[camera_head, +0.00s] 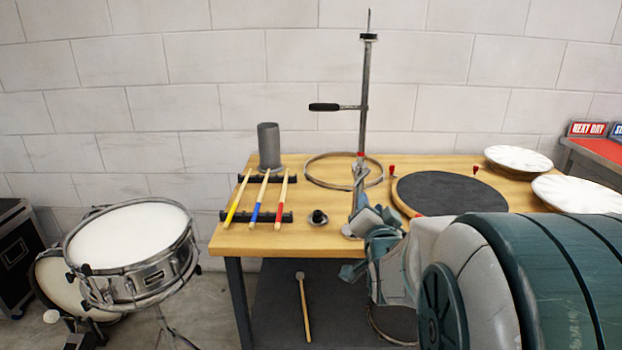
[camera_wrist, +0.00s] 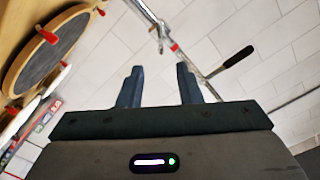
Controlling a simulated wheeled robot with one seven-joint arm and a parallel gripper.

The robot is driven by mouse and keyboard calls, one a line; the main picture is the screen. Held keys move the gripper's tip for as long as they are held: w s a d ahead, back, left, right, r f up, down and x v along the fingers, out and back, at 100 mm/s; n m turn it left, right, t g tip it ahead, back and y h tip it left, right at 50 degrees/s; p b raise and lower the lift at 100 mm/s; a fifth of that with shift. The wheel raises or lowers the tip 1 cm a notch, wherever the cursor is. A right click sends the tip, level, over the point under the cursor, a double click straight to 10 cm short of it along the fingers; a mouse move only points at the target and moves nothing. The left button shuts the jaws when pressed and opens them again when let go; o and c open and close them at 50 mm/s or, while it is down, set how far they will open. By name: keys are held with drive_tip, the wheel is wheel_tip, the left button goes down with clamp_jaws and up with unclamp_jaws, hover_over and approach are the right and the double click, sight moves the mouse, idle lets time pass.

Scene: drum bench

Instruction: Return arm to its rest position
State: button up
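My gripper (camera_wrist: 159,82) shows in the wrist view with its two dark blue fingers apart and nothing between them. In the head view, my arm reaches in from the lower right. My gripper (camera_head: 371,230) is at the front edge of the wooden bench (camera_head: 330,237), in front of the metal stand (camera_head: 364,95). Its fingertips are hard to make out there. The stand's rod (camera_wrist: 190,58) and black handle (camera_wrist: 238,57) also show in the wrist view, beyond the fingers and apart from them.
Three coloured drumsticks (camera_head: 262,198) lie on a black rack at the bench's left. A grey cylinder (camera_head: 269,147) stands behind them. A round dark pad (camera_head: 450,192) and white cymbal-like discs (camera_head: 518,158) are to the right. A snare drum (camera_head: 130,240) stands left of the bench.

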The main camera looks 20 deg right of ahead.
drive_tip(key=s+a+n+g+y+p, duration=0.2)
drive_tip(key=s+a+n+g+p, duration=0.3)
drive_tip(key=s, duration=0.5)
drive_tip(key=s+a+n+g+y+p, duration=0.3)
drive_tip(key=s+a+n+g+p, duration=0.2)
drive_tip(key=s+a+g, duration=0.4)
drive_tip(key=shift+s+a+r+g+p, duration=0.15)
drive_tip(key=shift+s+r+g+p, duration=0.25)
drive_tip(key=shift+s+p, duration=0.35)
